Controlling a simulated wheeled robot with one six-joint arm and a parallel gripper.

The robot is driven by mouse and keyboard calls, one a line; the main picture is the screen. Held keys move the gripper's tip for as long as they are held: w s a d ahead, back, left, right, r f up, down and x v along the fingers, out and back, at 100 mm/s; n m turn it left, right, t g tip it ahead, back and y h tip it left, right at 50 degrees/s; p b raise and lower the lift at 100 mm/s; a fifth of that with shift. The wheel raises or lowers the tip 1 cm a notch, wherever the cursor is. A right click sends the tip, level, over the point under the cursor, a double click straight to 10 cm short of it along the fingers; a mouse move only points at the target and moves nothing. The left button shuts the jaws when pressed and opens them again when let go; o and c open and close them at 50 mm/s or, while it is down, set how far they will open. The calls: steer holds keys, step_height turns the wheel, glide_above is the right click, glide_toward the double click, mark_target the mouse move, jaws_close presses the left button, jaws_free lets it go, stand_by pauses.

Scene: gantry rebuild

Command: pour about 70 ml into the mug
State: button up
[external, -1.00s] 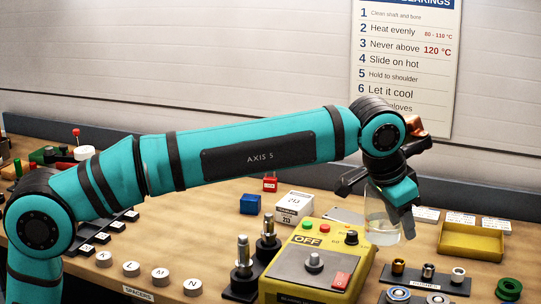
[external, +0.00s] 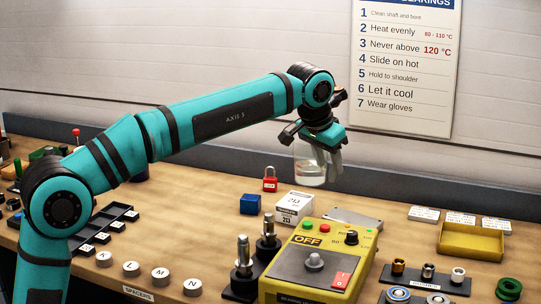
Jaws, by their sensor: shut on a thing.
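My gripper (external: 318,148) is shut on a clear glass container (external: 311,172). The container is upright or nearly so, with a little clear liquid low inside it. My gripper holds it in the air above the back of the bench, over the area of the red padlock and the white box.
A yellow heater box (external: 322,262) marked OFF stands at the front centre. A red padlock (external: 270,181), a blue block (external: 250,204) and a white box (external: 294,207) lie below the container. A yellow tray (external: 471,241) is at right. Upright posts (external: 243,255) stand left of the heater.

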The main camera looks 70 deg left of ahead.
steer(key=s+a+n+g+y, duration=0.15)
steer(key=s+a, duration=0.55)
steer(key=a, duration=0.7)
steer(key=s+a+n, duration=0.3)
steer(key=s+a, duration=0.4)
steer(key=a, duration=0.8)
steer(key=s+a+n+y, duration=0.15)
steer(key=s+a, duration=0.55)
steer(key=a, duration=0.7)
step_height(320, 180, down, 11)
steer(key=h, duration=0.1)
steer(key=shift+w+n, duration=0.2)
steer(key=shift+n, duration=0.2)
steer(key=s+a+r+n+t+h, duration=0.2)
steer(key=s+a+r+t+h, duration=0.3)
steer(key=r+t, duration=0.3)
step_height(320, 180, up, 2)
steer(key=shift+s+a+h, duration=0.15)
steer(key=shift+s+h, duration=0.45)
steer(key=shift+s, duration=0.2)
steer(key=shift+s+a+r+t+h, duration=0.2)
steer(key=shift+s+r+t+h, duration=0.1)
steer(key=shift+r+t, duration=0.1)
steer(key=shift+s+a+r, duration=0.15)
steer(key=shift+s+a, duration=0.15)
